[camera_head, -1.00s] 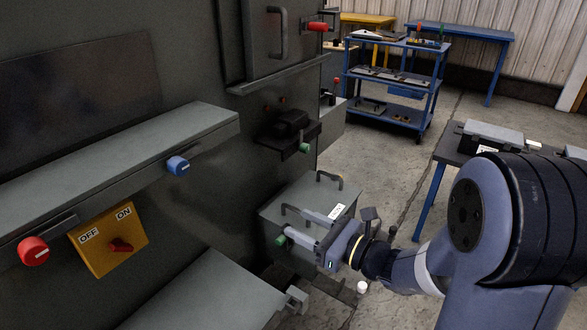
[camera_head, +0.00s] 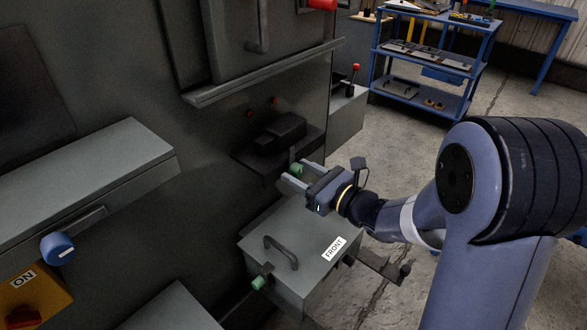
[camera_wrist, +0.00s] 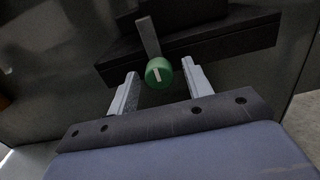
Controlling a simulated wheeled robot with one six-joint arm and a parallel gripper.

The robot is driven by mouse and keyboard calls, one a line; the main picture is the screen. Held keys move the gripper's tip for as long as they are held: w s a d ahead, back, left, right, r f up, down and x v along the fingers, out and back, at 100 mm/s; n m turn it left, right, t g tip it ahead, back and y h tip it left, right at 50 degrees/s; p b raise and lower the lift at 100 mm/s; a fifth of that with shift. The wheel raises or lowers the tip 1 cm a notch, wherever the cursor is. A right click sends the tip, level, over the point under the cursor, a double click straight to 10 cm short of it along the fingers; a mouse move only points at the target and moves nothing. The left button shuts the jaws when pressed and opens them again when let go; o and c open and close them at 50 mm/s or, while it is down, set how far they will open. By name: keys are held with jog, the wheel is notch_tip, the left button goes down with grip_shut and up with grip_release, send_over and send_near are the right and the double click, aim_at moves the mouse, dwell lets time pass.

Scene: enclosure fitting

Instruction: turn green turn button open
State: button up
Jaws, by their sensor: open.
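A green turn button (camera_head: 296,169) with a pale line on its face sits below a dark block on the grey cabinet. In the wrist view the green button (camera_wrist: 158,73) lies between the two fingertips, with gaps on both sides. A grey bar rises behind it. My gripper (camera_head: 293,170) is open and empty, its fingers on either side of the button; I cannot tell exactly how far they reach past it. A second green button (camera_head: 259,283) is on the grey box marked FRONT (camera_head: 300,230), below my gripper.
A dark ledge (camera_wrist: 190,42) is just behind the button. A blue knob (camera_head: 57,248) and a yellow switch plate (camera_head: 45,295) are at left. A red knob (camera_head: 322,4) is above. A blue cart (camera_head: 425,70) stands at the back, with open floor before it.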

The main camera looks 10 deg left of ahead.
jog(key=shift+x, duration=1.25)
jog(key=shift+c, duration=0.5)
